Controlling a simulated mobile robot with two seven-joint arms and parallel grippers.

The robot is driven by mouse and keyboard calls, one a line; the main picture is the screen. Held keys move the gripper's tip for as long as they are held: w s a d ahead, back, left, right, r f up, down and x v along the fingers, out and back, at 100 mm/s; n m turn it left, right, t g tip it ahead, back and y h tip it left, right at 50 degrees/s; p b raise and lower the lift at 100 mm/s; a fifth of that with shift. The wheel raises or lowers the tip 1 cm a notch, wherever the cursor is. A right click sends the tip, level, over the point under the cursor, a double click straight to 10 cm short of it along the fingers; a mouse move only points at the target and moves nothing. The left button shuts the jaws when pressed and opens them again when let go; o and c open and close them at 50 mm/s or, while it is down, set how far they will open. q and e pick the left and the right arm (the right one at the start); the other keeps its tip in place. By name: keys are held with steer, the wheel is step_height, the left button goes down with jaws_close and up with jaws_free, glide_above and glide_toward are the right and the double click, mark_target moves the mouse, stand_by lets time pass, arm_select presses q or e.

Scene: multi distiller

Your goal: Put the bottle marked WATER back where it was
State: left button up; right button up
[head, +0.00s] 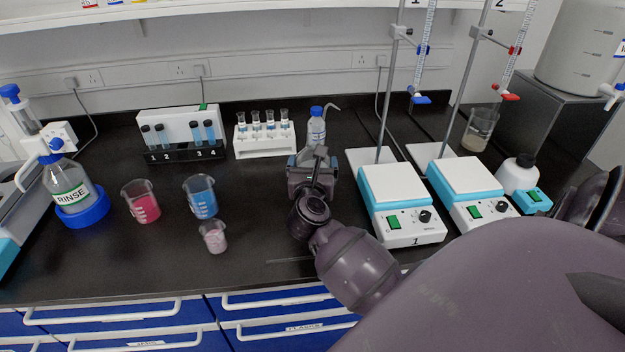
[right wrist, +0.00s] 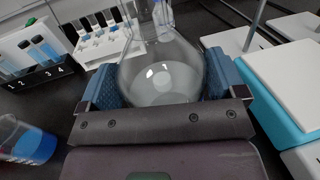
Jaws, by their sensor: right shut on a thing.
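My right gripper (head: 311,165) is at the back middle of the black bench. My left gripper is not in view.
A white tube rack (head: 265,142) stands just left of the bottle, and hotplate 1 (head: 400,205) just right. Blue (head: 201,197), red (head: 141,203) and small pink (head: 213,237) beakers stand left. A RINSE bottle (head: 70,188) is far left.

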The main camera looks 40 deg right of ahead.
step_height(320, 180, down, 3)
steer(key=shift+f+b, duration=0.1)
steer(key=shift+b, duration=0.3)
steer(key=shift+f, duration=0.3)
steer(key=shift+f, duration=0.2)
steer(key=o, duration=1.2)
